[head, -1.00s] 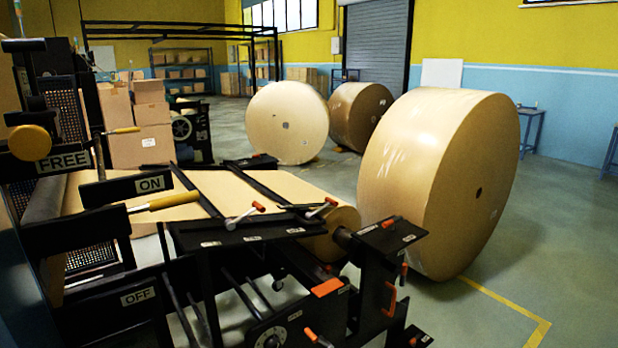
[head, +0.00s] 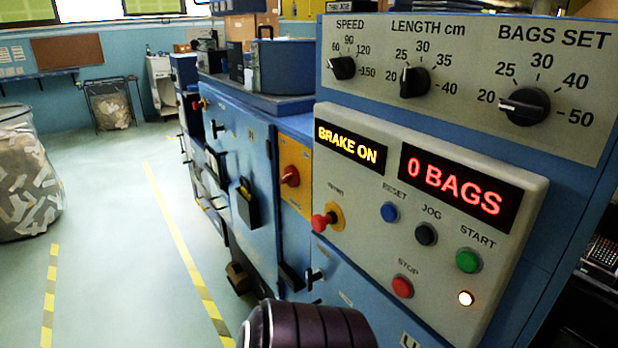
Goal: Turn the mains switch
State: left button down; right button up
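A red rotary switch (head: 290,176) sits on an orange-yellow plate (head: 296,160) on the blue machine's side, left of the control panel; it looks like the mains switch, but I can read no label on it. Its handle looks roughly level. The grey control panel (head: 345,275) has a lit "BRAKE ON" display (head: 350,142) and a "0 BAGS" display (head: 462,186). A red mushroom button (head: 325,220) on a yellow collar is at the panel's left. A dark ribbed part (head: 308,326) at the bottom edge appears to be mine. Neither gripper's fingers show.
The blue machine cabinet (head: 235,190) runs away along the right side. The panel also has blue, dark, green (head: 468,260) and red buttons, with three dials above. Open floor (head: 110,220) with yellow lines lies left. A clear bag of scraps (head: 25,175) stands at the far left.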

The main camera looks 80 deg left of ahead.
aim_at(291, 176)
jog(key=u, duration=2.85)
